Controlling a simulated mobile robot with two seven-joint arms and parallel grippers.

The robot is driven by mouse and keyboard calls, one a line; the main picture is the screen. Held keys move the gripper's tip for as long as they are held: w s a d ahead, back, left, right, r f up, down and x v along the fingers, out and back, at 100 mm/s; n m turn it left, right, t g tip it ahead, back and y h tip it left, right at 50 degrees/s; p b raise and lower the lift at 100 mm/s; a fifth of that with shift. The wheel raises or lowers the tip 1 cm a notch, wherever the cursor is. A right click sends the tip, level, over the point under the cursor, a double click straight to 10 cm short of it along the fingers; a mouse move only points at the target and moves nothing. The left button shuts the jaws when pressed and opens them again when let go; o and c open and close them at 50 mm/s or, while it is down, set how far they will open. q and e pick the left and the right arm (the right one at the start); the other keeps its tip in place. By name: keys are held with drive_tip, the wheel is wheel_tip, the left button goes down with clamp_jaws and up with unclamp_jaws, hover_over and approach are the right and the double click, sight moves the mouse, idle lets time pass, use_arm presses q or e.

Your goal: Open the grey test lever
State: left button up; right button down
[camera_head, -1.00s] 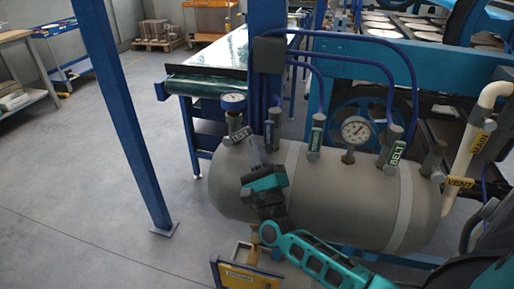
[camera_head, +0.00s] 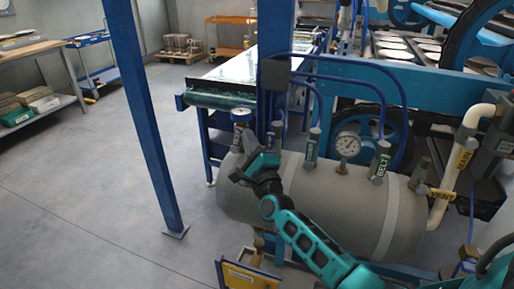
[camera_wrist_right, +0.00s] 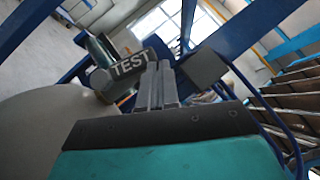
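The grey test lever with its TEST label (camera_wrist_right: 132,66) shows in my right wrist view, just beyond and to the left of my fingertips. My right gripper (camera_head: 240,160) is at the lever. Its grey fingers (camera_wrist_right: 158,82) look close together, with nothing visibly held between them. Whether they touch the lever I cannot tell. My left gripper is not in view.
The grey tank (camera_head: 330,205) carries a white gauge (camera_head: 347,145), a green BELT handle (camera_head: 381,163), another green-labelled handle (camera_head: 311,148) and a yellow VENT tag (camera_head: 441,193). Blue hoses rise behind it. A blue post (camera_head: 148,120) stands left, with open floor around it.

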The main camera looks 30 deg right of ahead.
drive_tip(key=shift+w+a+r, duration=0.3)
drive_tip(key=shift+w+r, duration=0.3)
drive_tip(key=shift+a, duration=0.15)
idle(0.3)
